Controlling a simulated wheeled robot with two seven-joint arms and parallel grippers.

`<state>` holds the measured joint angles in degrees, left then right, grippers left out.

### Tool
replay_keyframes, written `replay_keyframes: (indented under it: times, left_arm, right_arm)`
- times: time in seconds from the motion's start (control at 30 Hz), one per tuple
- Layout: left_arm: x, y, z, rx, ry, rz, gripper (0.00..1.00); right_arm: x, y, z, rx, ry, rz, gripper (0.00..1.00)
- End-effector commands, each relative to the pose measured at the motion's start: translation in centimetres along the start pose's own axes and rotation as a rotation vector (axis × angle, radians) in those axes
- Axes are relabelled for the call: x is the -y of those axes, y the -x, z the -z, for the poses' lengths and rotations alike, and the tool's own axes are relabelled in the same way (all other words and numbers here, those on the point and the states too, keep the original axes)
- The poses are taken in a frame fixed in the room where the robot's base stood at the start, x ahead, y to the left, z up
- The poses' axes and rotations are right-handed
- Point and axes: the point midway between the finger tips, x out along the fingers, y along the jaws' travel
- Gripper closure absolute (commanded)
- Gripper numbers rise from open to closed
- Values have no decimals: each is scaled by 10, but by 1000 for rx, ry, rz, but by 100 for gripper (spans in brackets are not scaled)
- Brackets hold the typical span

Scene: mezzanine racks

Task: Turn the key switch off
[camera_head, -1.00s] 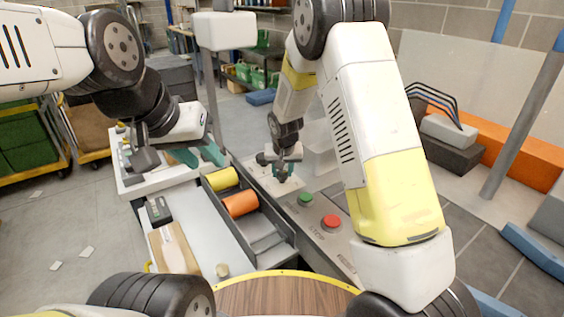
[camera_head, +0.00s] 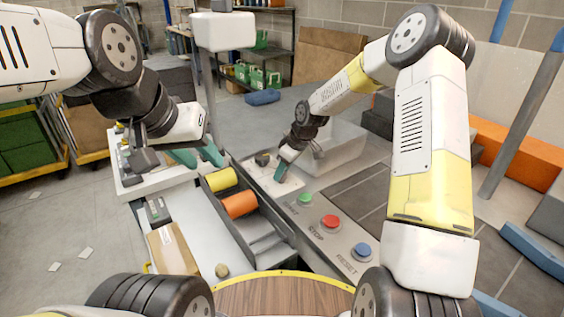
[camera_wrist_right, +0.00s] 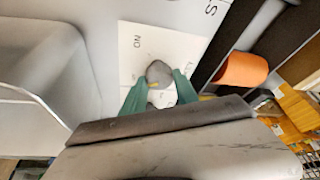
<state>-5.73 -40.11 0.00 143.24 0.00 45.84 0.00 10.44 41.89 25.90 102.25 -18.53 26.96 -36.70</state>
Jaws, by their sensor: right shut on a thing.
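The key switch (camera_wrist_right: 159,73) is a rounded grey knob with a yellow mark, on a white plate with an "ON" label in the right wrist view. My right gripper (camera_wrist_right: 158,88) has its green fingers closed on either side of the knob. In the head view the right gripper (camera_head: 280,174) reaches down to the white switch plate (camera_head: 262,185), and its fingers hide the knob. My left gripper (camera_head: 196,157) hangs empty over the left side of the conveyor, its green fingers apart.
On the panel stand a green button (camera_head: 305,199), a red stop button (camera_head: 330,222) and a blue reset button (camera_head: 362,250). Yellow (camera_head: 222,178) and orange (camera_head: 239,204) rollers lie left of it. A cardboard box (camera_head: 173,250) sits on the conveyor.

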Motion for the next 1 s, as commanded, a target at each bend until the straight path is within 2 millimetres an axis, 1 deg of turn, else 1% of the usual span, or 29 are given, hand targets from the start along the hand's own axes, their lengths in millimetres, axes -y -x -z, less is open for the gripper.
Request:
replay_keyframes:
  times: [0.2, 0.4, 0.63, 1.0]
  left_arm:
    - [0, 0, 0, 0, 0, 0, 64]
    - [0, 0, 0, 0, 0, 0, 64]
    - [0, 0, 0, 0, 0, 0, 64]
    - [0, 0, 0, 0, 0, 0, 64]
  right_arm:
    - [-2, 0, -1, 0, 153, 65, 100]
    - [-2, -1, -1, 1, 256, 106, 100]
    - [-3, -1, -1, 3, 317, 132, 100]
    - [-3, -1, -2, 4, 335, 139, 100]
